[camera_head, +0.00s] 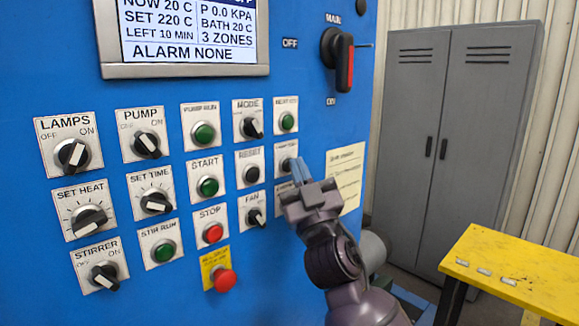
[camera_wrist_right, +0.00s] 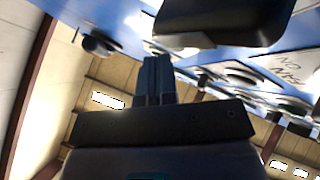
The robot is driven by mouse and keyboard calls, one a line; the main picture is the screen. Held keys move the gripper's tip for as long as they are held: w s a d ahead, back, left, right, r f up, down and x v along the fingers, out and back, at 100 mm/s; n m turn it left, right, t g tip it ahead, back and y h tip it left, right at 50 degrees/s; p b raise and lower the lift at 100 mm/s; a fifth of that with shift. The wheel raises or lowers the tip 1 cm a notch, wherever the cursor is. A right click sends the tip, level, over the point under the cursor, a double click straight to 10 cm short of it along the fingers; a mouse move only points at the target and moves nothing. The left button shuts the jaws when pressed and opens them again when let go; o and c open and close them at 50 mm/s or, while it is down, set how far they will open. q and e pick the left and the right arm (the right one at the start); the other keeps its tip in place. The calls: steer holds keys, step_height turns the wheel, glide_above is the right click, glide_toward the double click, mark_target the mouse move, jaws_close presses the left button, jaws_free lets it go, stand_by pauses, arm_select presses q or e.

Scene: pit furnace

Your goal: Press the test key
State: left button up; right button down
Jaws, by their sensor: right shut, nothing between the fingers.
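The blue control panel (camera_head: 60,230) carries rows of labelled keys and knobs. The key that seems to be the test key (camera_head: 287,163) sits on a white plate in the right column, below a green lamp; its label is too blurred to read surely. My right gripper (camera_head: 298,168) is shut and empty, its fingertips at this key's right edge, partly covering its plate. I cannot tell whether they touch it. In the right wrist view the shut fingers (camera_wrist_right: 156,72) point toward the panel, below a large dark part. My left gripper is out of view.
The reset key (camera_head: 251,174) and fan knob (camera_head: 255,217) lie just left of the fingers. A yellow note (camera_head: 346,165) is right of them. The red-handled main switch (camera_head: 343,62) stands out above. A grey cabinet (camera_head: 440,150) and yellow table (camera_head: 525,275) stand to the right.

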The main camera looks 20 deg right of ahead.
steer(key=shift+w+a, duration=0.1)
steer(key=shift+w, duration=0.1)
stand_by(0.5)
steer(key=shift+s, duration=0.2)
steer(key=shift+s+d, duration=0.25)
steer(key=shift+s, duration=0.3)
steer(key=shift+s+d+p, duration=0.3)
steer(key=shift+s, duration=0.5)
steer(key=shift+s+d+p, duration=0.25)
steer(key=shift+s, duration=0.55)
steer(key=shift+s+d+p, duration=0.3)
steer(key=shift+s, duration=0.5)
